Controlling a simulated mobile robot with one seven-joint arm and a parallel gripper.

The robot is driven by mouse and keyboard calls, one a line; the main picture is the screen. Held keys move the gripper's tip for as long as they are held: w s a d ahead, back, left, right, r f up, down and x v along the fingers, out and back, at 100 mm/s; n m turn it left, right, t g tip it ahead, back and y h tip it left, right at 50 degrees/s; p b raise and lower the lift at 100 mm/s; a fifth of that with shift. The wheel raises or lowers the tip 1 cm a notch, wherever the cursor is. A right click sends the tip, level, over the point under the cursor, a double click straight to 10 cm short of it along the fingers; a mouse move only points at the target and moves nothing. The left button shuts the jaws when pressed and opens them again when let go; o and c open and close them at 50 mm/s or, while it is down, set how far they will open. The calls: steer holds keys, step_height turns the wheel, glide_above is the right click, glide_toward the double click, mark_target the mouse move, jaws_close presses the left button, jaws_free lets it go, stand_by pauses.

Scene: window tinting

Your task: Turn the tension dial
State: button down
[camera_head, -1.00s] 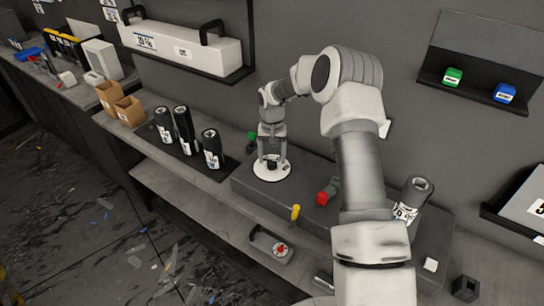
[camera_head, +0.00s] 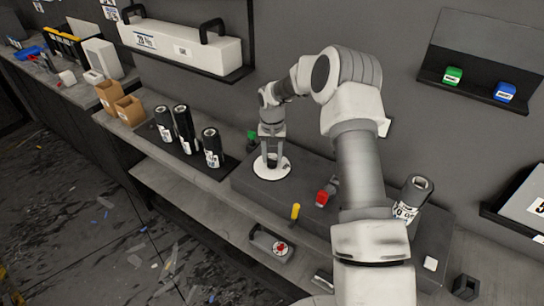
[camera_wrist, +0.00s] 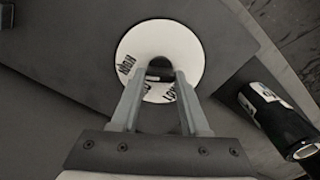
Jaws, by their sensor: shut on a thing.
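The tension dial is a white disc (camera_head: 284,172) with dark lettering and a dark knob at its centre, on top of a dark grey machine (camera_head: 312,204) on the bench.
Several dark rolls (camera_head: 184,130) stand left of the dial; one shows close by in the wrist view (camera_wrist: 275,120). A red part (camera_head: 321,198), a yellow handle (camera_head: 295,212) and a green knob (camera_head: 251,136) are on the machine. Another roll (camera_head: 414,194) stands right of my arm.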

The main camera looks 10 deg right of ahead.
steer(key=shift+n, duration=0.3)
steer(key=shift+f+n+b, duration=0.1)
steer(key=shift+n+b, duration=0.65)
steer(key=shift+n, duration=0.15)
steer(key=n+b, duration=0.1)
steer(key=n, duration=0.2)
steer(key=shift+n, duration=0.4)
steer(key=n+b, duration=0.1)
steer(key=n, duration=0.4)
steer(key=shift+n, duration=0.4)
steer(key=shift+c, duration=2)
jaws_free()
steer(key=shift+r, duration=0.2)
